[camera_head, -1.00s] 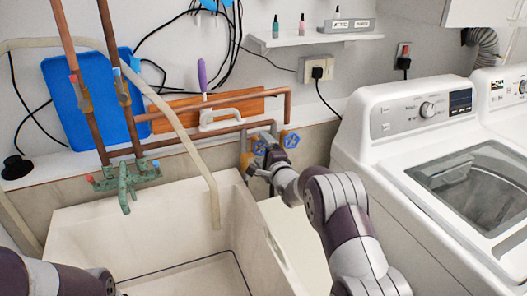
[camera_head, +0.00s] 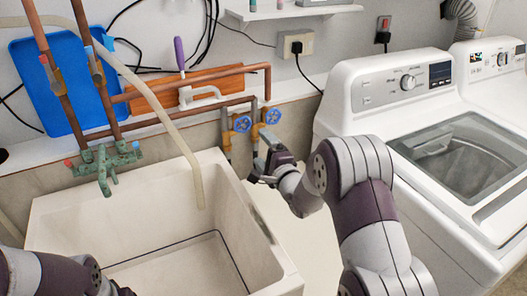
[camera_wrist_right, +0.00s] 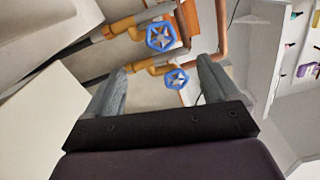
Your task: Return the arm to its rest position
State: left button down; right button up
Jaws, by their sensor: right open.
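My right arm reaches from the lower right of the head view, over the gap between the sink and the washing machine. Its gripper (camera_head: 259,171) is small and dark there, below and in front of two blue valve wheels. In the right wrist view, the two grey fingers (camera_wrist_right: 163,85) stand wide apart with nothing held between them. One blue valve wheel (camera_wrist_right: 177,79) shows beyond the gap between the fingers, and another blue valve wheel (camera_wrist_right: 160,36) lies above it. My left arm shows at the lower left of the head view; its gripper is not visible.
The white sink (camera_head: 53,216) stands left of the right gripper, with a green tap (camera_head: 104,165) and copper pipes behind it. A white washing machine (camera_head: 345,105) with a glazed lid stands close on the right. A hose (camera_head: 186,150) hangs into the sink.

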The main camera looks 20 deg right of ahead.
jog(key=s+n+g+h+p, duration=0.1)
jog(key=s+n+g+p, duration=0.3)
jog(key=s, duration=1.2)
jog(key=s+f+n+g+h+p, duration=0.1)
jog(key=s+n+g+p, duration=0.3)
jog(key=s+n+g, duration=0.8)
jog(key=s+n+h, duration=0.1)
jog(key=s+n, duration=0.1)
jog(key=s, duration=0.3)
jog(key=shift+a, duration=0.3)
